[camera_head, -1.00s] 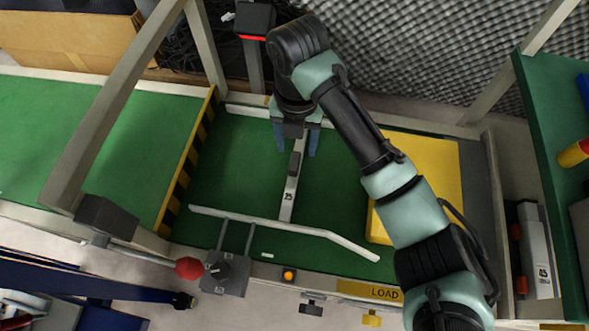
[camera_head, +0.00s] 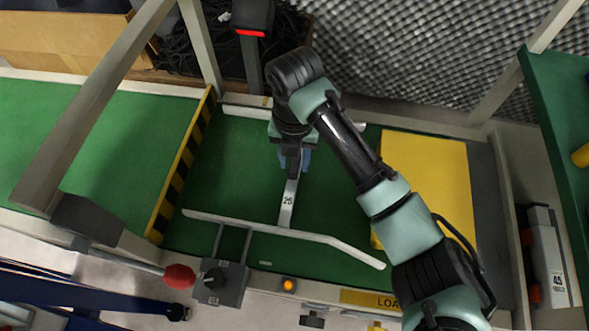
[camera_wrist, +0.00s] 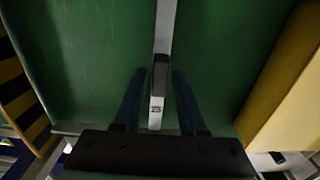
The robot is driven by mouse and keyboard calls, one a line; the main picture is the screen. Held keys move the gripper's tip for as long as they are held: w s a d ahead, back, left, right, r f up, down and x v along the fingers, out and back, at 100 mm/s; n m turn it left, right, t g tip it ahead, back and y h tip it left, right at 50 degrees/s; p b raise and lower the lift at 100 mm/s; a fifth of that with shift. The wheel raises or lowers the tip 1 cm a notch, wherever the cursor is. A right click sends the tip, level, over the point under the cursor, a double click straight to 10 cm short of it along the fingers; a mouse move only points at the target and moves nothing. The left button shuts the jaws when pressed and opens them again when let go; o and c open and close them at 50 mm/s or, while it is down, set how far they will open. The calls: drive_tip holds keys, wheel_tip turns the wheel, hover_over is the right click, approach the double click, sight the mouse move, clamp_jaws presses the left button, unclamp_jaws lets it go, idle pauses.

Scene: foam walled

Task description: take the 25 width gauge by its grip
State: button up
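The 25 width gauge (camera_head: 287,206) is a pale flat bar marked 25, lying lengthwise on the green belt. Its dark grip (camera_wrist: 160,72) shows in the wrist view as a black block on the bar; in the head view my gripper hides it. My gripper (camera_head: 293,168) is over the grip. In the wrist view its two blue fingers (camera_wrist: 157,88) stand either side of the bar and grip, with green showing between each finger and the bar. It is open. I cannot tell exactly how low the fingertips reach.
A yellow block (camera_head: 430,185) lies right of the gauge. A pale rail (camera_head: 325,238) crosses at the gauge's near end. A yellow-and-black striped barrier (camera_head: 182,165) stands left. A gauge marked 45 (camera_head: 548,258) stands far right. Green surface is clear either side of the bar.

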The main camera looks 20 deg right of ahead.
clamp_jaws()
drive_tip(key=shift+r, duration=0.1)
